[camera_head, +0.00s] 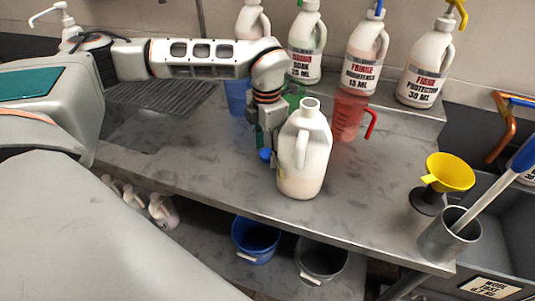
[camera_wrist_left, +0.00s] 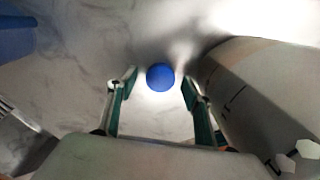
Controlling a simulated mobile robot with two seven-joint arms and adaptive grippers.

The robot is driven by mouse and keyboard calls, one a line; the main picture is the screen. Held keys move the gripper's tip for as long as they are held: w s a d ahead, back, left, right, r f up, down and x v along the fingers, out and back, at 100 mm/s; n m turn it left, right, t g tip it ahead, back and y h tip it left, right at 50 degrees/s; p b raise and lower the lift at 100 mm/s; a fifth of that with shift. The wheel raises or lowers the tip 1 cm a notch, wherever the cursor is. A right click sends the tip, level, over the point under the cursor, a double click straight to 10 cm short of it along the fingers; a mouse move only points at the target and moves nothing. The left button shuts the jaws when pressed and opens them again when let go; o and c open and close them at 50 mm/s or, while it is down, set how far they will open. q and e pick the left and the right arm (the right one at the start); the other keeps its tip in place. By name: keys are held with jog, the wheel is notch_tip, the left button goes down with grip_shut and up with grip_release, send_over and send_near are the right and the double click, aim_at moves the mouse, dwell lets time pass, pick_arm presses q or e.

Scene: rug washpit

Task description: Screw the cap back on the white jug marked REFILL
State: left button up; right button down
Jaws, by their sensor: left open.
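The white jug (camera_head: 303,160) stands upright on the steel bench with its neck uncapped. Its REFILL mark is not readable; in the left wrist view the jug's side (camera_wrist_left: 262,85) fills the right, with a few dark marks. The round blue cap (camera_head: 266,154) is just left of the jug, and in the left wrist view the cap (camera_wrist_left: 160,77) lies between and slightly beyond the fingertips. My left gripper (camera_head: 265,146) points down over the cap, open, with its right finger close to the jug. My right gripper is not in view.
A blue pitcher (camera_head: 237,97) and a red pitcher (camera_head: 349,115) stand behind the jug. Labelled pump bottles line the back shelf (camera_head: 420,118). A yellow funnel (camera_head: 450,172) and a metal cup (camera_head: 447,240) are at right. The bench front is clear.

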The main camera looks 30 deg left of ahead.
aim_at(267, 153)
pick_arm(q)
jog(key=c, duration=0.8)
notch_tip(267, 153, up, 20)
dwell(0.5)
